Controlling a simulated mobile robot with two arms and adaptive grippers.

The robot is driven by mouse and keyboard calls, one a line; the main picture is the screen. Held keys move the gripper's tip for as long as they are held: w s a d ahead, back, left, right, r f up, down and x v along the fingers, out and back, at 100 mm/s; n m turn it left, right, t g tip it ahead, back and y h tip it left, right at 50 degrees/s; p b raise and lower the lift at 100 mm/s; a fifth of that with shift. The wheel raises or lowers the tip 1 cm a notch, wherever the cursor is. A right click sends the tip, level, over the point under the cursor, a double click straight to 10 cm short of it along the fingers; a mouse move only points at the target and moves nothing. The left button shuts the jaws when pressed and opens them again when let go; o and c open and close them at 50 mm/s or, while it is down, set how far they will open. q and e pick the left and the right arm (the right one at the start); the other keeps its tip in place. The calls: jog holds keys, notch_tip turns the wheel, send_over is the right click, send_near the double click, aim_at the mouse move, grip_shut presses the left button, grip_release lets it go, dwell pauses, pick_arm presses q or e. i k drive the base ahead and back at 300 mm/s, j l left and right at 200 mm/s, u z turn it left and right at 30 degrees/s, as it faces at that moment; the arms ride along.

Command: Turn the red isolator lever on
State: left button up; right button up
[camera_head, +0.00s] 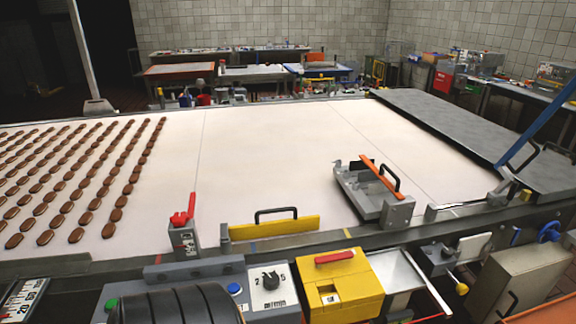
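A red lever (184,211) stands up from a small grey box (186,241) at the near edge of the white belt, left of centre. A second red handle (335,257) lies roughly flat across the top of a yellow box (340,285) at the front, right of centre. I cannot tell from markings which one is the isolator lever. Neither of my grippers shows in the head view, and nothing is seen touching either red part.
Rows of brown biscuits (87,217) lie on the left of the belt (260,150). A yellow guard with a black handle (275,226) stands right of the lever. A grey panel with a black selector knob (270,280) sits left of the yellow box. A dark ribbed shape fills the bottom left.

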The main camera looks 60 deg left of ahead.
aim_at(346, 254)
jog(key=u, duration=1.55)
